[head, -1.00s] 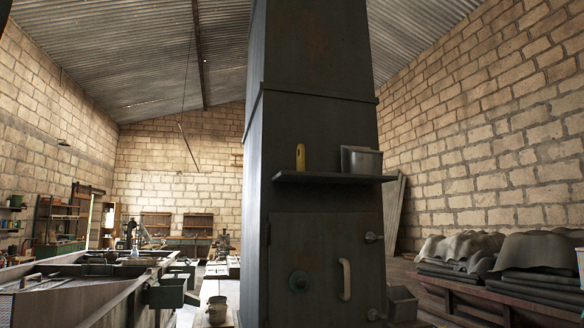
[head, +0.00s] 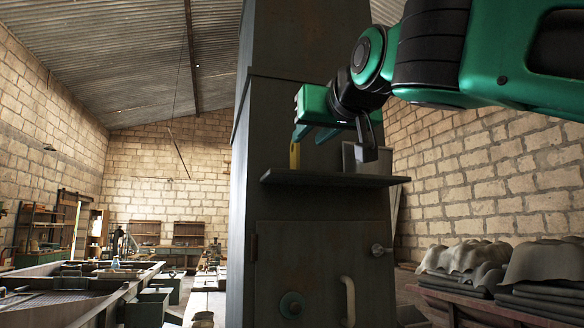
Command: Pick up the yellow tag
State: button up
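The yellow tag (head: 295,157) stands upright near the left end of a dark shelf (head: 335,179) on the tall grey cabinet. Its upper end is partly covered by a finger of my gripper. My gripper (head: 311,138) is green and reaches in from the upper right, above the shelf. Its two fingers are spread apart with a gap between them. The left finger overlaps the top of the tag in the picture. I cannot tell whether it touches the tag. Nothing is seen held between the fingers.
A grey metal box (head: 366,158) stands on the shelf to the right of the tag, partly behind my arm. A door with a pale handle (head: 347,300) is below the shelf. Stacked grey sheets (head: 540,272) lie at the right. A metal bench (head: 60,290) fills the lower left.

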aim_at(298, 150)
jog(key=x, duration=0.5)
jog(key=shift+a+f, duration=0.1)
jog(key=shift+a, duration=0.15)
jog(key=w, duration=0.2)
jog(key=w+a+f, duration=0.1)
jog(key=shift+w, duration=0.35)
jog(key=shift+w+a, duration=0.15)
jog(key=shift+w, duration=0.55)
jog(key=shift+r, duration=0.1)
grip_shut()
